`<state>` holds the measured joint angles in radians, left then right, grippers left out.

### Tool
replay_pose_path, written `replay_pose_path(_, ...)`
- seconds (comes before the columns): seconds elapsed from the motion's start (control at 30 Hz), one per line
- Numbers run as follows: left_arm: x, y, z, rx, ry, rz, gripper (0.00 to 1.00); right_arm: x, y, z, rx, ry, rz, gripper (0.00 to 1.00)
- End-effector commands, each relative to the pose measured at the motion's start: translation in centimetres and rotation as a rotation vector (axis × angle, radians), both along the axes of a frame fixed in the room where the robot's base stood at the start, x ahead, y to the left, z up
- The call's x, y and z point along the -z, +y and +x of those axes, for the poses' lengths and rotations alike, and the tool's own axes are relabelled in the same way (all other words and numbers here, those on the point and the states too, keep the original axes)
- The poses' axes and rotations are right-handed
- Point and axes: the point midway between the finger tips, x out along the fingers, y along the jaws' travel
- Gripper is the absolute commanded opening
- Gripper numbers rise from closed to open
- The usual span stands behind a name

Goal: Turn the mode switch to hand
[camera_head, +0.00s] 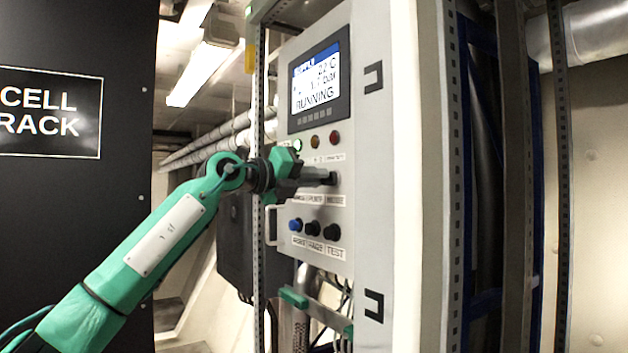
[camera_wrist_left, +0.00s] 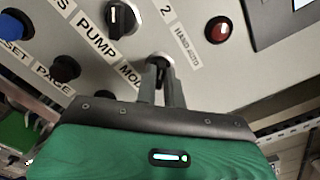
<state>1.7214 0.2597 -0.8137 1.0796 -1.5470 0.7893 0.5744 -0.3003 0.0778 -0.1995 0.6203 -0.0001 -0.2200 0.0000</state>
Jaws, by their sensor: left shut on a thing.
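The mode switch (camera_wrist_left: 158,64) is a dark rotary knob on the grey control panel, beside a "HAND AUTO" label in the left wrist view. My left gripper (camera_wrist_left: 161,75) is shut on it, and its fingers hide most of the knob, so its pointing direction cannot be told. In the head view my left gripper (camera_head: 325,177) reaches the panel from the left, just above the row of labels. The control panel (camera_head: 357,130) carries a display (camera_head: 318,83) that reads "RUNNING". My right gripper is in neither view.
The pump switch (camera_wrist_left: 122,18) is a black knob close beside the gripper. A blue button (camera_head: 295,225) and dark buttons sit below. A red lamp (camera_wrist_left: 218,30) is near the label. A handle (camera_head: 271,225) sticks out at the panel's left edge. A black cell rack (camera_head: 125,200) stands left.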

Motion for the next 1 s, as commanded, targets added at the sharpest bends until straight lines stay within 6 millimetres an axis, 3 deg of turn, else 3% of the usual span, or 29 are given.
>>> replay_pose_path(0.37, -0.1, 0.1, 0.0, -0.001, 0.002, -0.005, 0.0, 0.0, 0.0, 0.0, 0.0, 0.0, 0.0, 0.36)
replay_pose_path(0.4, -0.1, 0.1, 0.0, -0.001, 0.002, -0.005, 0.18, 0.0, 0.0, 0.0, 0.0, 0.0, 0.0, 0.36)
replay_pose_path(0.5, -0.1, 0.1, 0.0, -0.001, 0.002, -0.004, 0.32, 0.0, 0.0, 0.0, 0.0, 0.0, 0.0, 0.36)
replay_pose_path(0.83, 0.1, 0.4, -0.2, 0.0, 0.001, -0.002, 0.32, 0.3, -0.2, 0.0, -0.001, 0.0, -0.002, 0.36)
replay_pose_path(1.0, 0.3, 2.5, -1.5, -0.003, -0.002, -0.002, 0.32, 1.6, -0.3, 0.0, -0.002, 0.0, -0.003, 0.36)
